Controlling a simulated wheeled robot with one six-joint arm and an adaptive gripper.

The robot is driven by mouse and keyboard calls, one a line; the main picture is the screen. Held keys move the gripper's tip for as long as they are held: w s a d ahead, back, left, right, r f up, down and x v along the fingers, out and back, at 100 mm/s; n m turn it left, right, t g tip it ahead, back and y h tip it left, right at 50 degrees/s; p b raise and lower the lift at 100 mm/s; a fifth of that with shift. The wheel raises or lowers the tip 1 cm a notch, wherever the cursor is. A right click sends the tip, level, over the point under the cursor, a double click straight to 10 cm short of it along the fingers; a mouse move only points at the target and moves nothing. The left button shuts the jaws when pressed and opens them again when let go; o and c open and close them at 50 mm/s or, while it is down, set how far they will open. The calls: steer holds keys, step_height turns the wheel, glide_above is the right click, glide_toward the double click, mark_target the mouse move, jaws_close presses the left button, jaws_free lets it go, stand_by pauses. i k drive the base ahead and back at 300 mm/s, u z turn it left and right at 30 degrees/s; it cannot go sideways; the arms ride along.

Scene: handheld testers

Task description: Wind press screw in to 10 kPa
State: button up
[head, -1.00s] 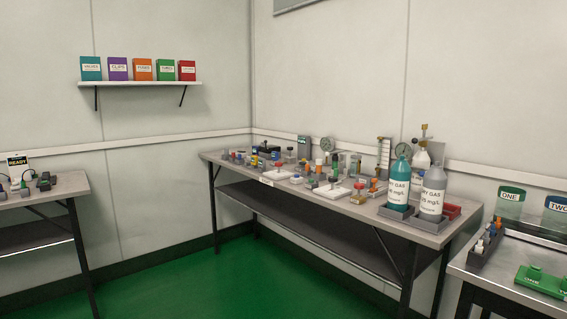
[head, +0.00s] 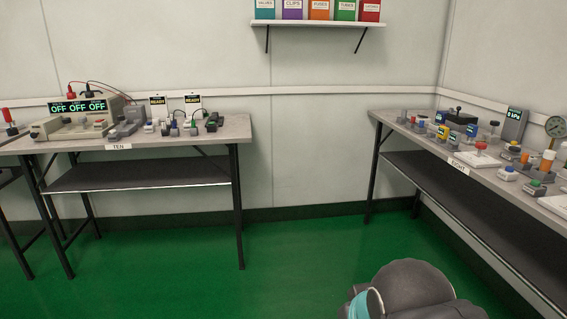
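On the right bench, labelled EIGHT, a grey upright unit (head: 513,122) has a small green display reading in kPa; its digit is too small to be sure of. A round dial gauge (head: 555,127) stands to its right, near the picture's edge. A black box with a small lever (head: 462,117) stands at the bench's back left. I cannot tell which of the small parts is the press screw. My gripper is not in view; only a dark grey rounded part of my arm shows at the bottom.
The right bench (head: 452,175) is crowded with small knobbed devices. A left bench (head: 232,128), labelled TEN, holds a power unit (head: 85,106) whose displays read OFF. A shelf (head: 318,25) with coloured boxes hangs on the wall. The green floor (head: 290,240) between the benches is clear.

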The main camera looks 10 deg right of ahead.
mark_target(494, 123)
steer(key=u, duration=0.15)
steer(key=i, duration=1.8)
steer(key=z, duration=0.75)
steer(key=i, duration=1.05)
steer(key=z, duration=1)
